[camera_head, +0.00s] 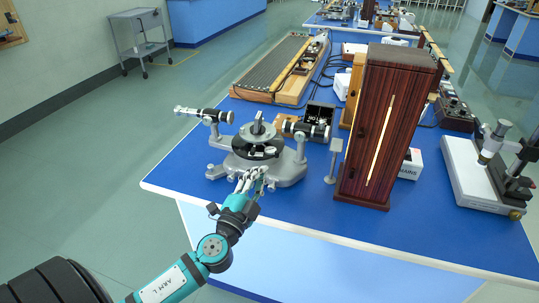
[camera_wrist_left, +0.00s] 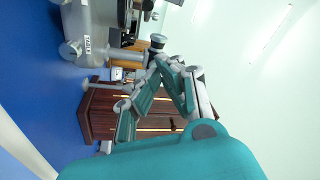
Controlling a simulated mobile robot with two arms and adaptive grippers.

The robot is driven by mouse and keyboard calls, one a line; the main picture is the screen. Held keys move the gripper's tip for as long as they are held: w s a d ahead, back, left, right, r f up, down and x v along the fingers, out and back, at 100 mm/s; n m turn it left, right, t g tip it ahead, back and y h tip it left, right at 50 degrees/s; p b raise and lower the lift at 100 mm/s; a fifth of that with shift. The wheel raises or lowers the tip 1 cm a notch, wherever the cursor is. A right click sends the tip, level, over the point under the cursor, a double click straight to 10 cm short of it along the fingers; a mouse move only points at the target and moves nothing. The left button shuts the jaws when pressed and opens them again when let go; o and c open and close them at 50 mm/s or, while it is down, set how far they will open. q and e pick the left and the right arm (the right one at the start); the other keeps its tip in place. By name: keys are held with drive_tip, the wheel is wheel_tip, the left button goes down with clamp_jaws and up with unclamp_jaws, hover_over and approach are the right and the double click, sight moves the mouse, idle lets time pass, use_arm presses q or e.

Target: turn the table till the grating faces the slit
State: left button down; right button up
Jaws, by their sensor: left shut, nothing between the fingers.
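The spectrometer (camera_head: 285,172) stands on the blue bench, with a grey base and a dark round table (camera_head: 257,146) at its middle. A small dark upright piece (camera_head: 257,123) stands on that table; I cannot tell whether it is the grating. The slit itself is too small to make out. My left gripper (camera_head: 252,180) is shut and empty at the near side of the spectrometer, below its table. In the left wrist view its fingers (camera_wrist_left: 165,65) are close to a black knob (camera_wrist_left: 158,41); contact is unclear.
A white-based instrument (camera_head: 475,175) is at far right. A long ribbed unit (camera_head: 273,68) lies behind. The bench's front left is clear.

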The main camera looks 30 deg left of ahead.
sight(259, 138)
use_arm(q)
drive_tip(key=p+x, duration=0.3)
drive_tip(key=x, duration=0.7)
drive_tip(key=s+a+f, duration=0.1)
drive_tip(key=a+f, duration=0.1)
drive_tip(key=a, duration=0.1)
drive_tip(key=shift+s+f+b, duration=0.15)
drive_tip(key=shift+s+b, duration=0.2)
drive_tip(key=shift+s, duration=0.05)
drive_tip(key=b, duration=0.2)
drive_tip(key=a+f+h+b, duration=0.1)
drive_tip(key=shift+s+a+m+b, duration=0.15)
drive_tip(key=shift+s+m+b, duration=0.15)
drive_tip(key=shift+s+b, duration=0.1)
drive_tip(key=shift+a+r+m+h+b, duration=0.1)
drive_tip(key=shift+a+m+h+b, duration=0.2)
drive_tip(key=shift+h+b, duration=0.3)
drive_tip(key=shift+s+d+r, duration=0.1)
drive_tip(key=shift+r, duration=0.15)
drive_tip(key=shift+r, duration=0.1)
